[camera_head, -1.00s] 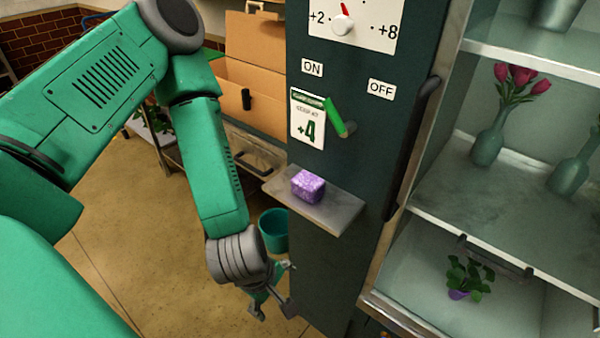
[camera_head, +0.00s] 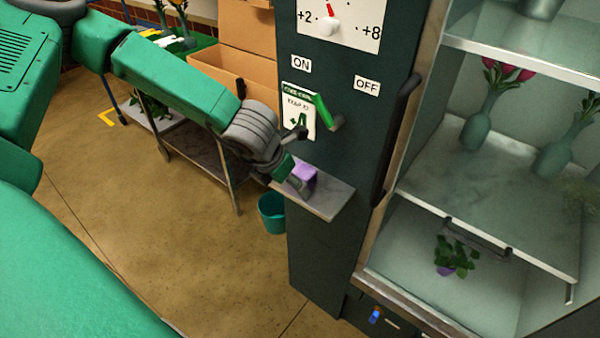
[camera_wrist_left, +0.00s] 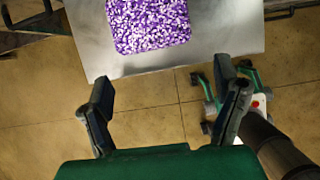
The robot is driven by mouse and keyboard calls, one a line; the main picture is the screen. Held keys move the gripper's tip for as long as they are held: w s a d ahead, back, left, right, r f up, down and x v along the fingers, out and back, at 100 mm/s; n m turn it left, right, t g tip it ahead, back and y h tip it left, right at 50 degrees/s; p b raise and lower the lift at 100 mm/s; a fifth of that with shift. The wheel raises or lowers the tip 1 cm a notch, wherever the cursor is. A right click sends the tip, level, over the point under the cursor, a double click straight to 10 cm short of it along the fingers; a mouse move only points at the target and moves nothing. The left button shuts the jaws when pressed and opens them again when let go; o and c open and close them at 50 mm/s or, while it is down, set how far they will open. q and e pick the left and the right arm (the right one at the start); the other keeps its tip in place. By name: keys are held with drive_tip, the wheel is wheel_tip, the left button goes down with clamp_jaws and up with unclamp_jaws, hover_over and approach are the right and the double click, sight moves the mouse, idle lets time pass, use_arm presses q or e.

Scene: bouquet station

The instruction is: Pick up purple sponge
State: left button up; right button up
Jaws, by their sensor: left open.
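The purple sponge (camera_head: 304,177) is a speckled block on a small grey shelf (camera_head: 326,199) fixed to the dark cabinet. My left gripper (camera_head: 300,162) is at the shelf, and it partly covers the sponge in the head view. In the left wrist view the sponge (camera_wrist_left: 148,22) lies on the shelf (camera_wrist_left: 228,32), beyond the fingertips. My left gripper (camera_wrist_left: 169,88) is open there with nothing between its fingers. The sponge's top edge is cut off by the frame. My right gripper is not in view.
A green lever (camera_head: 322,108) and a hanging card (camera_head: 299,112) are just above the shelf. A teal bucket (camera_head: 272,213) stands on the floor below. A glass-fronted display case with vases (camera_head: 475,133) is at the right. A metal cart (camera_head: 200,160) stands behind my left arm.

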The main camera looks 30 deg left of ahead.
sight(301, 171)
use_arm(q)
drive_tip(key=shift+w+d+r, duration=0.1)
drive_tip(key=shift+w+d, duration=0.15)
drive_tip(key=shift+w, duration=0.1)
drive_tip(key=w, duration=0.4)
drive_tip(key=shift+d+p, duration=0.2)
drive_tip(key=shift+p, duration=0.2)
drive_tip(key=shift+w+a+f, duration=0.35)
drive_tip(key=shift+w+f, duration=0.05)
drive_tip(key=shift+f, duration=0.25)
drive_tip(key=shift+a+f, duration=0.1)
drive_tip(key=shift+a, duration=0.15)
drive_tip(key=shift+d, duration=0.1)
drive_tip(key=shift+d, duration=0.35)
drive_tip(key=c, duration=1.2)
drive_tip(key=shift+o, duration=0.2)
drive_tip(key=shift+d, duration=0.15)
